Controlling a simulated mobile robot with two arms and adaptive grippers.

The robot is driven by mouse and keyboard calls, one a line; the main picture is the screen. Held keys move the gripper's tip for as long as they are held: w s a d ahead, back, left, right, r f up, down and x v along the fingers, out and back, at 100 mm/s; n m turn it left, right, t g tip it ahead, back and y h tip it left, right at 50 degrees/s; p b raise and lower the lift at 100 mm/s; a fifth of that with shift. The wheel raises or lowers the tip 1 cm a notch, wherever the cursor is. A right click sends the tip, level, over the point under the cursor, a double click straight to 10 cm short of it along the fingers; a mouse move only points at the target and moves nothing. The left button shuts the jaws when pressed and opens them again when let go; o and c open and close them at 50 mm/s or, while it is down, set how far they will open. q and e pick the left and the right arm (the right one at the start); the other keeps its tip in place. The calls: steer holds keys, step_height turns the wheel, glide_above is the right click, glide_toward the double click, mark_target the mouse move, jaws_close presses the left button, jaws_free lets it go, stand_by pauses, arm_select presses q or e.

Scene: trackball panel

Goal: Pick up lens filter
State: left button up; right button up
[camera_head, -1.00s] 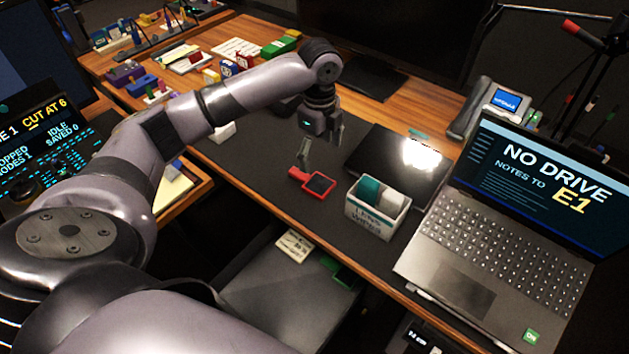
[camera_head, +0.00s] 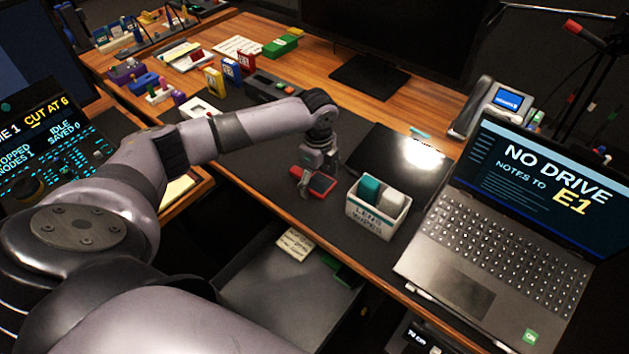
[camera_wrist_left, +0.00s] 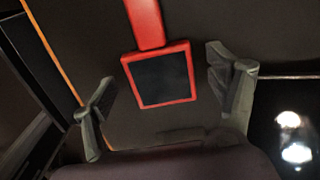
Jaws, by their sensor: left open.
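The lens filter, a red-framed dark square with a red handle (camera_head: 320,184), lies on the dark desk mat left of the lens wipes box. In the left wrist view its dark pane and red frame (camera_wrist_left: 161,76) lie between my open fingers, with the handle running to the top edge. My left gripper (camera_head: 318,178) is low over the filter and hides part of it in the head view. In the wrist view the left gripper (camera_wrist_left: 168,98) is open, its fingers on either side of the frame and apart from it. My right gripper is not in view.
The lens wipes box (camera_head: 371,219) with teal and white items stands close to the right of the filter. A dark flat panel (camera_head: 397,160) lies behind, and a laptop (camera_head: 462,256) is at right. An open drawer (camera_head: 270,290) sits below the desk edge.

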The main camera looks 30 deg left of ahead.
arm_select(q)
steer(key=c, duration=1.2)
steer(key=shift+c, duration=0.2)
steer(key=shift+r, duration=0.2)
